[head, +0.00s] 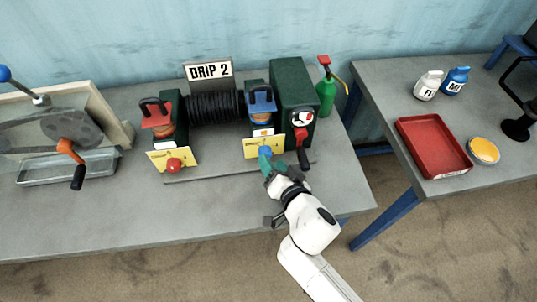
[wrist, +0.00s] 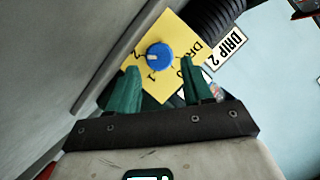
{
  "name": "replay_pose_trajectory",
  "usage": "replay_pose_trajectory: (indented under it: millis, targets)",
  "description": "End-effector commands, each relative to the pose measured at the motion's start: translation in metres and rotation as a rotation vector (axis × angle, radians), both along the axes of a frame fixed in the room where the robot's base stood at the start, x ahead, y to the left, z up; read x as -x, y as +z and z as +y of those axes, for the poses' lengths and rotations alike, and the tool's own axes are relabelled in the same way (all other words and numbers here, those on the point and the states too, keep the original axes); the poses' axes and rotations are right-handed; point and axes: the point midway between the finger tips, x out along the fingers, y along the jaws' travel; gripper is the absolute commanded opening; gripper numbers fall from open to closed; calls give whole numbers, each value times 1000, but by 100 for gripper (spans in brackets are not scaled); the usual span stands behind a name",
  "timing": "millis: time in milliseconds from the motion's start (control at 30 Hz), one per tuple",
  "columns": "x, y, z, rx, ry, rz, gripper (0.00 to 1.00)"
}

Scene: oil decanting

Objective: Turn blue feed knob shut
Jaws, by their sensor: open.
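The blue feed knob (head: 265,151) sits on a yellow plate (head: 278,149) at the front of the right-hand unit of the DRIP 2 machine. In the wrist view the blue knob (wrist: 160,55) has a white mark on its left side, toward the printed "2"; a "1" is printed below it. My gripper (head: 266,163) is at the knob, coming from the front. In the wrist view my gripper (wrist: 160,66) is open, with one green finger to each side below the knob. I cannot tell whether the fingertips touch it.
A red knob (head: 173,166) on another yellow plate is to the left. A red-handled lever (head: 302,143) hangs close right of my gripper. A green oil can (head: 326,95) stands behind. A red tray (head: 433,146) is on the right table. The bench front is clear.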

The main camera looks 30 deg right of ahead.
Motion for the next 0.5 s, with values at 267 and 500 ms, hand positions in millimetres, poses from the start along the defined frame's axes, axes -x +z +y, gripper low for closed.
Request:
replay_pose_trajectory:
  millis: [267, 500]
  targets:
    - [-30, -9, -2, 1, -1, 0, 50]
    - [-34, -11, -2, 0, -1, 1, 50]
